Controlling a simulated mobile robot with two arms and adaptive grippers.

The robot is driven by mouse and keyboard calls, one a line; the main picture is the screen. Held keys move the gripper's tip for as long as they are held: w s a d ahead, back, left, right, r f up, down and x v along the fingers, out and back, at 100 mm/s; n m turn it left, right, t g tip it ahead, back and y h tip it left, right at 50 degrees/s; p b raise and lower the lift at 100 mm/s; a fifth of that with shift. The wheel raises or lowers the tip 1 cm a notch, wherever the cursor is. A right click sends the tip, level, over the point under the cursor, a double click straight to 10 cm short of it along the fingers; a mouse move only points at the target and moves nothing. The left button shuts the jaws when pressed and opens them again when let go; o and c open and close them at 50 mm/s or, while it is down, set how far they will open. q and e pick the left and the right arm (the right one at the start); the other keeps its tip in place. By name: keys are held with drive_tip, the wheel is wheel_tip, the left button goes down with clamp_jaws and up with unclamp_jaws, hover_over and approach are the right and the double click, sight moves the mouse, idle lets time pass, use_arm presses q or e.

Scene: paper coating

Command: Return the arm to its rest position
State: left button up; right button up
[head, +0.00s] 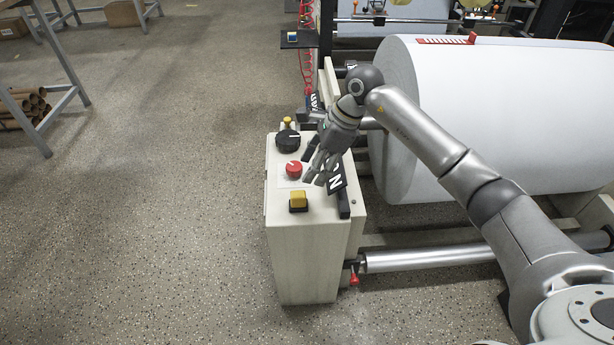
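My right arm (430,140) comes in from the lower right, bends at the upper middle and points down to the left. My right gripper (312,168) hangs at its end over the top of a beige control box (312,250). Its fingers are spread and nothing shows between them. They are just right of a red knob (294,169); whether they touch the box top cannot be told. My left gripper is not in view.
The box top also carries a black knob (288,138) and a yellow button (298,200). A large white paper roll (500,110) lies behind my arm, with a metal roller (430,257) below. The speckled floor (150,200) at left is clear; a table leg (62,120) stands far left.

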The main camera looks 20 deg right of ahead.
drive_tip(key=shift+s+d+r, duration=0.1)
drive_tip(key=shift+d+r, duration=0.1)
drive_tip(key=shift+r, duration=0.35)
